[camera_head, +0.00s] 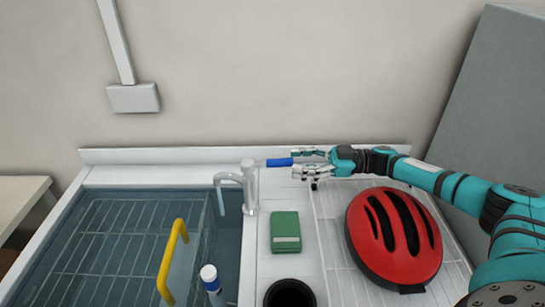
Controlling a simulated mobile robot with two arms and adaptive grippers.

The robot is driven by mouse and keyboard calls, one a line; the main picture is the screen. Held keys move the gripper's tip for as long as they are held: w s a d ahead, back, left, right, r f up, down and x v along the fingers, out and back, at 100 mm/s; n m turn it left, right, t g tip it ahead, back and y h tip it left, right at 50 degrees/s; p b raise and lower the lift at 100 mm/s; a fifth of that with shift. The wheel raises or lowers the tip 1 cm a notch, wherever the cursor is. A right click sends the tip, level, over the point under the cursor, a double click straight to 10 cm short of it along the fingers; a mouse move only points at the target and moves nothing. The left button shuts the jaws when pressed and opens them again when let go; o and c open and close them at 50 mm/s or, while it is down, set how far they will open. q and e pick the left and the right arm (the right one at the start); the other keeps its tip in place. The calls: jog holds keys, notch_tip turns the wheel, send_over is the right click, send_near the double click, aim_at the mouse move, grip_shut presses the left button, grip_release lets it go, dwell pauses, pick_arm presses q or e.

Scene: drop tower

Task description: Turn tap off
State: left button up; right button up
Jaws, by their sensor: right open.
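The tap (250,188) is a pale grey upright cylinder at the right edge of the sink, with its spout bending left over the basin. Its blue lever (279,162) sticks out to the right from near the top. My right gripper (295,162) comes in from the right and is open, its silver fingers pointing left. The outer end of the blue lever lies at or between the fingertips; I cannot tell whether they touch it. My left gripper is not in view.
The sink basin (228,255) holds a wire rack, a yellow handle (172,262) and a white bottle with a blue band (210,278). A green box (285,230), a dark round cup (290,294) and a red helmet (395,240) are on the right. A wall stands close behind.

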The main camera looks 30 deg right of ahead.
aim_at(270, 162)
jog(key=p+x, duration=0.1)
jog(key=x, duration=0.6)
jog(key=shift+w+a+p, duration=0.1)
jog(key=shift+a+p, duration=0.05)
jog(key=shift+p, duration=0.2)
grip_shut()
